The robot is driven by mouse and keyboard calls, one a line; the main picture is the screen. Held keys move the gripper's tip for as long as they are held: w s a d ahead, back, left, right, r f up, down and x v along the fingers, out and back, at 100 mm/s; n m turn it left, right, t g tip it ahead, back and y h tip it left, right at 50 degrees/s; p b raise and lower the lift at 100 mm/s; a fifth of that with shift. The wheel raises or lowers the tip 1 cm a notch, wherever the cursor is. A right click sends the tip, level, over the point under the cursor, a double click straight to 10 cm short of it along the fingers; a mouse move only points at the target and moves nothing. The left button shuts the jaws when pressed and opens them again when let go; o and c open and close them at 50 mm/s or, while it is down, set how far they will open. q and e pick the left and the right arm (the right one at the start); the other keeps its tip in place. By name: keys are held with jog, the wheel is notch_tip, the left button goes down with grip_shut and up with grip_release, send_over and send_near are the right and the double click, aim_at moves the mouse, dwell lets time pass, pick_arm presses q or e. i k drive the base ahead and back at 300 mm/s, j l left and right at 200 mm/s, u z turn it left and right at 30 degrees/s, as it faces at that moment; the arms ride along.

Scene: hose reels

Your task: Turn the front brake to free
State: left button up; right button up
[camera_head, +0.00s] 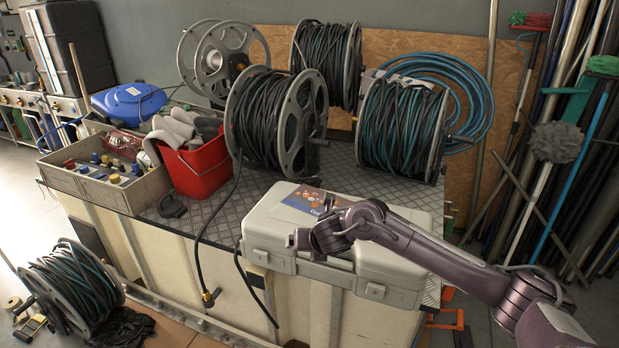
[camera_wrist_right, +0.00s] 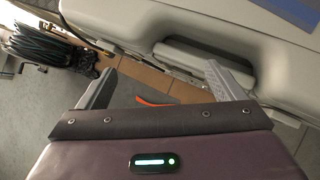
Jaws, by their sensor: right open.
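Several hose reels stand on the checker-plate bench top. The front reel (camera_head: 275,118) carries black hose between grey flanges, and its loose hose end hangs over the bench front. A small dark fitting (camera_head: 318,143) sticks out at the right of its hub; I cannot tell whether it is the brake or how it is set. My right gripper (camera_head: 300,240) is over the front of the grey case, below and apart from the front reel. In the right wrist view my right gripper (camera_wrist_right: 160,86) is open and empty, its fingers spread above the case's front edge and the floor. My left gripper is not in view.
The grey case (camera_head: 270,222) lies in front of the reels. A red bucket (camera_head: 200,165) and a connector box (camera_head: 105,180) stand left. Another reel (camera_head: 392,125) with teal hose stands right. A further reel (camera_head: 75,285) is on the floor at lower left.

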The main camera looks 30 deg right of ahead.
aim_at(308, 180)
jog(key=i+l, duration=0.5)
jog(key=i, duration=0.15)
jog(key=i+l, duration=0.5)
jog(key=i, duration=0.15)
